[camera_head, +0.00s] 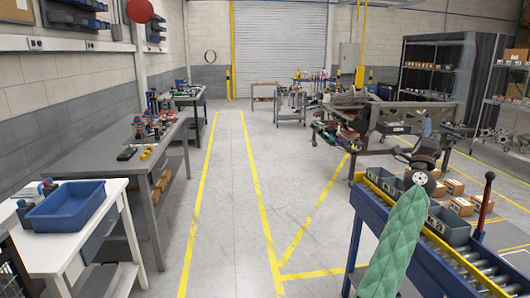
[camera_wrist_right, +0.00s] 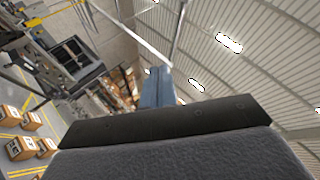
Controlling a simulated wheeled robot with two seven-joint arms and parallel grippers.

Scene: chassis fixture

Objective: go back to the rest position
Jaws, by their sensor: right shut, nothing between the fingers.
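My right arm, in a green padded sleeve, rises from the bottom right of the head view. My right gripper (camera_head: 427,128) is at its upper end, pointing up and away, above the far part of the conveyor in the picture. In the right wrist view the gripper (camera_wrist_right: 158,88) shows as blue-grey fingers close together, shut and empty, against the ceiling and far wall. My left arm and left gripper are in neither view.
A blue roller conveyor (camera_head: 419,260) with grey bins (camera_head: 447,225) stands at the right. Cardboard boxes (camera_head: 462,206) lie beyond it. A white table (camera_head: 87,222) with a blue tray (camera_head: 66,206) stands at the left. The yellow-lined aisle (camera_head: 228,200) between is clear.

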